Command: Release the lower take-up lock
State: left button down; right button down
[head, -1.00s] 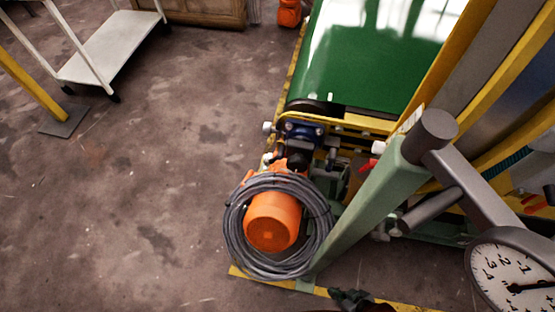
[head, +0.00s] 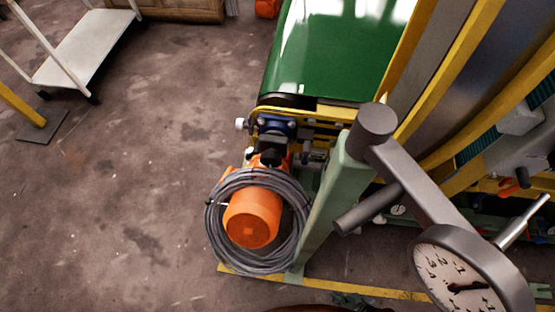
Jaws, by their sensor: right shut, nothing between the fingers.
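A small red lever (head: 509,190) shows at the right, low on the machine beside the yellow frame. I cannot tell whether it is the lower take-up lock, and no label on it is readable. My right gripper (head: 352,300) is a small dark shape at the bottom edge, near the yellow floor line. It is shut and empty, apart from the lever, and partly cut off by the picture edge. My left gripper is not in view.
A green post (head: 335,205) and grey pipework with a dial gauge (head: 462,280) stand in front of the machine. An orange motor (head: 252,218) sits inside a coiled grey cable (head: 215,235). The green belt (head: 330,50) is behind.

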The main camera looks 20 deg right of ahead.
aim_at(256, 151)
jog(key=z, duration=1.15)
jog(key=k, duration=0.5)
jog(key=u, duration=0.4)
